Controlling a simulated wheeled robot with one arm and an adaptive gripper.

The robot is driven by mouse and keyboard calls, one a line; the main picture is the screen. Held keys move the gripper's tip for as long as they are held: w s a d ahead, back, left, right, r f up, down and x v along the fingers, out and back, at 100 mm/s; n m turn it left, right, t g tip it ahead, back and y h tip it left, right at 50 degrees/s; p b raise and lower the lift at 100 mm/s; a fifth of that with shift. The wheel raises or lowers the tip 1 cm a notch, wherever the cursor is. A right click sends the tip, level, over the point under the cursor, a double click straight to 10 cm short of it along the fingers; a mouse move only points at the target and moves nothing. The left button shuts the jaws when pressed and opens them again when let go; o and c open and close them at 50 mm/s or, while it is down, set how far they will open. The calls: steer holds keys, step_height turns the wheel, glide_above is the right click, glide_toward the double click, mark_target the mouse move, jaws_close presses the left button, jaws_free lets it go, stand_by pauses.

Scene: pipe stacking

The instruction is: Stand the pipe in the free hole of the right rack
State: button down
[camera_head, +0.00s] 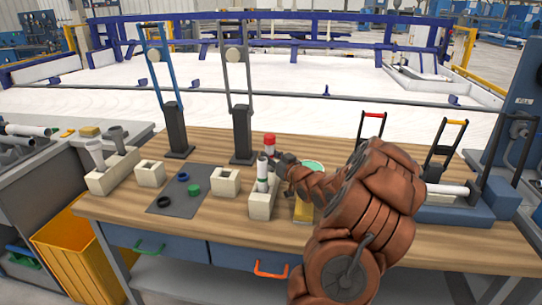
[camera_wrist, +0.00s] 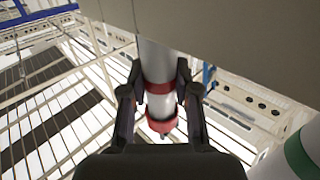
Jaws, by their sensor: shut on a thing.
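The right rack (camera_head: 262,205) is a pale beige block standing on the table in the head view. A white and grey pipe (camera_head: 262,170) stands upright at it. My gripper (camera_head: 284,163) is just right of that pipe, partly hidden by my arm. In the wrist view my gripper (camera_wrist: 160,100) is shut on a pale pipe with red bands (camera_wrist: 158,55). A red-topped pipe end (camera_head: 269,140) shows behind the standing pipe in the head view. The held pipe's far end meets or passes the beige surface (camera_wrist: 240,35); I cannot tell whether it is in a hole.
A pipe with a green band (camera_wrist: 300,150) is close by in the wrist view. A left rack (camera_head: 113,176) holds pipes. Small beige blocks (camera_head: 226,183) flank a dark mat (camera_head: 175,205) with rings. Two dark stands (camera_head: 242,135) rise behind.

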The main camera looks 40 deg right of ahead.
mark_target(272, 136)
steer(key=shift+f+b, duration=0.3)
steer(key=shift+f, duration=0.3)
steer(key=c, duration=0.8)
jaws_free()
steer(key=shift+o, duration=0.2)
step_height(272, 136, up, 10)
stand_by(0.5)
steer(key=shift+d, duration=0.1)
